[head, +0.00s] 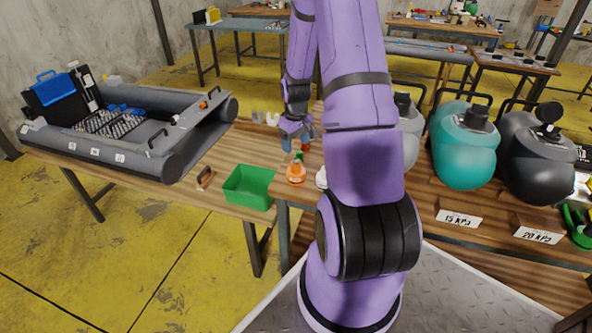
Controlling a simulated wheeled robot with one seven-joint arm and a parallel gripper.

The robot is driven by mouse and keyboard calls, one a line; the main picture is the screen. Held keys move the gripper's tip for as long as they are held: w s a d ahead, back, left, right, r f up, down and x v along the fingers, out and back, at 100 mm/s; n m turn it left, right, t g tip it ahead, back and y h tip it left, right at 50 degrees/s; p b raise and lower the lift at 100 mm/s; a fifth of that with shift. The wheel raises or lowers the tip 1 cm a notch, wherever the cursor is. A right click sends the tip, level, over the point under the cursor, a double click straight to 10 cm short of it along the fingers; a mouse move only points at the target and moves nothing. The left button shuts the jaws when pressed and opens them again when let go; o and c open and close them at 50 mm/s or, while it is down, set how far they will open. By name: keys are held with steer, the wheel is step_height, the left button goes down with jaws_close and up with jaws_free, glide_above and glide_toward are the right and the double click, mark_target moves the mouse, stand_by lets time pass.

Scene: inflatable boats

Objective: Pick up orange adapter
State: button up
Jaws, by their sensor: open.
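A small orange piece (296,173), which looks like the orange adapter, stands near the front edge of the wooden table, with a bit of green showing just above it. My gripper (297,146) is just above and behind it, pointing down, with its jaws open. Whether the fingers touch the piece cannot be told at this size. A red piece (305,148) shows right beside the fingers. A white piece (321,178) stands to the right of the orange one, partly hidden by my arm.
A green bin (249,187) sits to the left at the table edge. A grey inflatable boat (140,130) fills the left table. Teal (463,150) and dark grey (538,160) tanks stand at the right behind pressure signs. Several pale pieces (266,118) stand behind my gripper.

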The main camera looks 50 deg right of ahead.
mark_target(296, 159)
step_height(296, 159, down, 5)
steer(key=shift+r, duration=0.1)
steer(key=shift+w+d+f, duration=0.1)
steer(key=shift+d+f, duration=0.05)
steer(key=shift+f, duration=1.2)
steer(key=shift+w+d+f, duration=0.1)
steer(key=shift+f, duration=1.2)
steer(key=c, duration=1)
steer(key=shift+r, duration=0.1)
steer(key=shift+c, duration=0.2)
